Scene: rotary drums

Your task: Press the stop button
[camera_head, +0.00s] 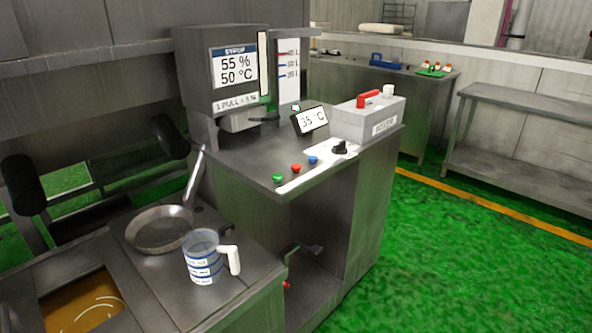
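A row of small buttons sits on the front edge of the grey metal console (240,165). There is a green button (278,178), a red button (296,168) and a blue button (313,160), with a black knob (339,148) to their right. They sit along a white label strip (318,172) whose writing is too small to read, so I cannot read which one is marked stop. Nothing covers the buttons. Neither of my grippers is in view.
A steel pan (160,230) and a measuring jug (203,258) stand on the lower counter at front left. Green floor (450,260) is clear at right, before a metal table (530,115).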

